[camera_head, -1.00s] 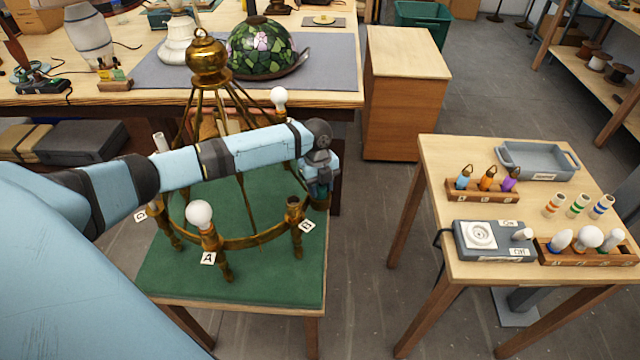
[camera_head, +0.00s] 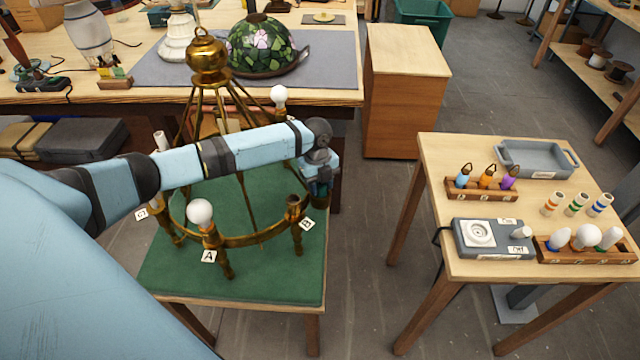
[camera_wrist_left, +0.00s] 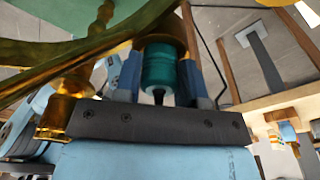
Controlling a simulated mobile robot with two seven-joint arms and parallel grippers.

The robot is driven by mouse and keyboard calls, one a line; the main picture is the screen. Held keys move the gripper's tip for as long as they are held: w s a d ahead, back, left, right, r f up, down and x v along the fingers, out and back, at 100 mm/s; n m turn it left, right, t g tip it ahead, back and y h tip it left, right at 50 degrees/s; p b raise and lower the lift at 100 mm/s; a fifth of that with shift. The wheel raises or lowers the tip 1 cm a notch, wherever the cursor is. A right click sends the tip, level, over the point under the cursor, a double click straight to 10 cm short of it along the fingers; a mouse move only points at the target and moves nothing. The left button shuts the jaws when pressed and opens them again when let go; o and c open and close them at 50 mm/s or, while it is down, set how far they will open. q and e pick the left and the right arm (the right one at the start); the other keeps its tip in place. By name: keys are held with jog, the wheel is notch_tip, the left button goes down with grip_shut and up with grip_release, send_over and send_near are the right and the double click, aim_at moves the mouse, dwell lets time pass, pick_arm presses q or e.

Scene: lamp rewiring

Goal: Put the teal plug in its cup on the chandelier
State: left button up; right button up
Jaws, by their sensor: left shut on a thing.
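The brass chandelier (camera_head: 208,62) stands on a green-topped table, with tags A, B and C by its arms. My left gripper (camera_head: 319,188) is at its right side, beyond the empty cup (camera_head: 294,208) near tag B. In the left wrist view the gripper is shut on the teal plug (camera_wrist_left: 158,68), one finger on each side. The plug's far end meets a brass cup (camera_wrist_left: 163,42); I cannot tell how deep it sits. In the head view the gripper and arm hide most of this spot. My right gripper is not in view.
White bulbs sit on the chandelier, one at the front (camera_head: 200,212) and one at the back (camera_head: 278,95). A side table (camera_head: 440,190) at right holds a grey tray (camera_head: 540,158), a tester box (camera_head: 495,240) and racks. Floor between the tables is clear.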

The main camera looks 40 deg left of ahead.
pick_arm(q)
jog(key=shift+f, duration=0.15)
jog(key=o, duration=1)
notch_tip(320, 180, up, 14)
jog(key=a+b, duration=0.1)
jog(key=shift+w+a, duration=0.25)
jog(key=shift+w, duration=0.15)
jog(key=shift+f, duration=0.15)
